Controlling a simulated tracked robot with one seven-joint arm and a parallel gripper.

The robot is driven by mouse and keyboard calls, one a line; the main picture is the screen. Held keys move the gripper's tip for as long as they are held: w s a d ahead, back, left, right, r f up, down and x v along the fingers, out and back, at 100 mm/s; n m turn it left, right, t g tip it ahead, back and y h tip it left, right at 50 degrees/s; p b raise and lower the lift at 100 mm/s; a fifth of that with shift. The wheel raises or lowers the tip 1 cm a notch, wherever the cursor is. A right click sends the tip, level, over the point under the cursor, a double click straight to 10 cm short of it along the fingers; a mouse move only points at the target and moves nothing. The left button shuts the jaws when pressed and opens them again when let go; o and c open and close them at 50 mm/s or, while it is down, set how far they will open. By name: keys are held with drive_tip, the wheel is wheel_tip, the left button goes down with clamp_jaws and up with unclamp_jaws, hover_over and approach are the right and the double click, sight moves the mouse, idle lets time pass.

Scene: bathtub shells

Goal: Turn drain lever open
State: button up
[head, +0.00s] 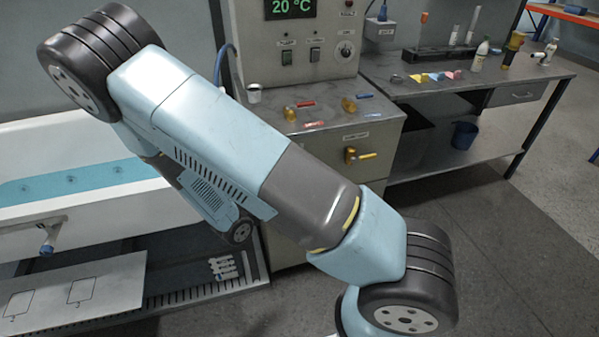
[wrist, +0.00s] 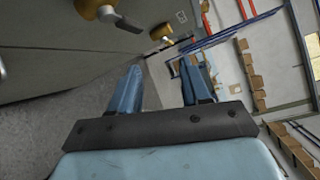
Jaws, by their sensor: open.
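I cannot tell for sure whether this is the drain lever. In the wrist view, a brass valve (wrist: 92,7) with a pale lever (wrist: 127,24) shows at the top edge, and another brass valve (wrist: 165,30) is farther off. My gripper (wrist: 163,70) is open and empty, its two blue fingers apart and below these valves in the picture. In the head view my arm hides the gripper.
A workbench (head: 480,85) stands right; floor (head: 490,240) is clear.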

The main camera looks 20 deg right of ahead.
wheel_tip(320, 180, down, 4)
drive_tip(key=a+n+t+y, duration=0.1)
drive_tip(key=a+n+t, duration=0.1)
drive_tip(key=n+t, duration=0.3)
drive_tip(key=shift+n+g, duration=0.6)
drive_tip(key=x, duration=1.3)
drive_tip(key=shift+w+f, duration=0.35)
drive_tip(key=shift+w, duration=0.3)
drive_tip(key=shift+c, duration=0.5)
clamp_jaws()
